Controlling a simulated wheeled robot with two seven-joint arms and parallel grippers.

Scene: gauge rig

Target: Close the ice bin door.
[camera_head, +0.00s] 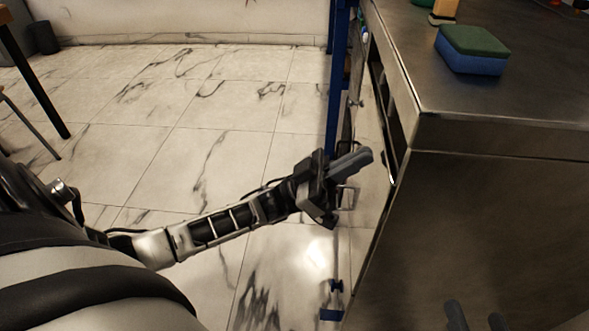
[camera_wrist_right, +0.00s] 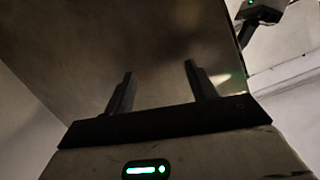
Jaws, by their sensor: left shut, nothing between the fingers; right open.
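The steel cabinet (camera_head: 480,220) fills the right of the head view. Its left-hand face, seen very obliquely, has a tall dark opening (camera_head: 392,105) near the top. I cannot clearly make out the ice bin door against this face. My left gripper (camera_head: 366,157) is shut and empty, in front of this face and just left of the opening's lower end; contact cannot be told. My right gripper (camera_head: 471,318) is open at the bottom edge, over the cabinet's near side. Its two fingers (camera_wrist_right: 157,88) show empty in the right wrist view before a dark, smooth steel surface (camera_wrist_right: 150,40).
A green and blue sponge (camera_head: 472,50) lies on the cabinet top. A blue upright post (camera_head: 338,90) stands beside the cabinet, left of its face. Dark furniture legs (camera_head: 40,80) stand at the far left. The marble-tiled floor (camera_head: 190,100) between is clear.

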